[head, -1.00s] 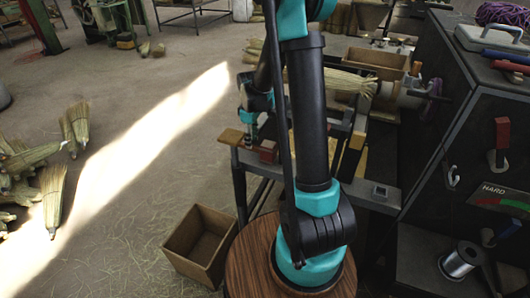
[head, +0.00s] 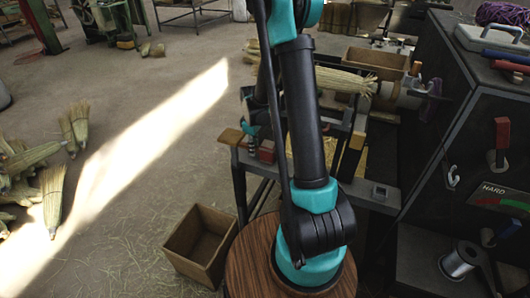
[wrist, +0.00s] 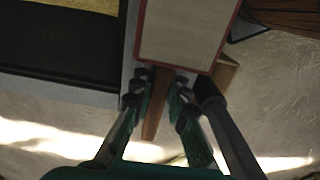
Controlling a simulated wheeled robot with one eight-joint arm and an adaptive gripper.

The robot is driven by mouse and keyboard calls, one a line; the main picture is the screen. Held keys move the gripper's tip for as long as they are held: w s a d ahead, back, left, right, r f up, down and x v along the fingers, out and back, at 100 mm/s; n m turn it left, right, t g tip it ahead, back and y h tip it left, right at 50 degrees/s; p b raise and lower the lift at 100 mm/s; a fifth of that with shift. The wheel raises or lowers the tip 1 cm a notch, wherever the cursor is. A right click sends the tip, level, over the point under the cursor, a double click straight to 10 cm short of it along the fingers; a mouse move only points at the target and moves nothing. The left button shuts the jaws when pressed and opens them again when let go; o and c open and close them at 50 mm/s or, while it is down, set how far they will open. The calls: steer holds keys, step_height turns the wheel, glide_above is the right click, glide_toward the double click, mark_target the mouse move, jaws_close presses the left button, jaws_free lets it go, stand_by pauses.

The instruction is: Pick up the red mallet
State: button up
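The red mallet's head (head: 266,151) shows as a small red block at the left end of the workbench in the head view. In the wrist view the mallet head (wrist: 185,30) is a large block with a cream face and red edges, at the top centre. Its brown handle (wrist: 155,105) runs down from it between the fingers. My gripper (wrist: 161,80) has one finger on each side of the handle, close under the head. The fingers look apart, with narrow gaps beside the handle. In the head view my arm hides most of the gripper.
The bench (head: 372,197) carries a broom (head: 345,80) held in a winding machine. A dark cabinet (head: 470,130) stands at the right. An open wooden box (head: 200,245) sits on the floor.

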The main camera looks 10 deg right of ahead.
steer(key=shift+r, duration=0.1)
jaws_close()
step_height(320, 180, up, 18)
steer(key=s+a, duration=1)
steer(key=s, duration=0.4)
steer(key=shift+s+a, duration=0.3)
steer(key=shift+o, duration=0.3)
jaws_free()
jaws_close()
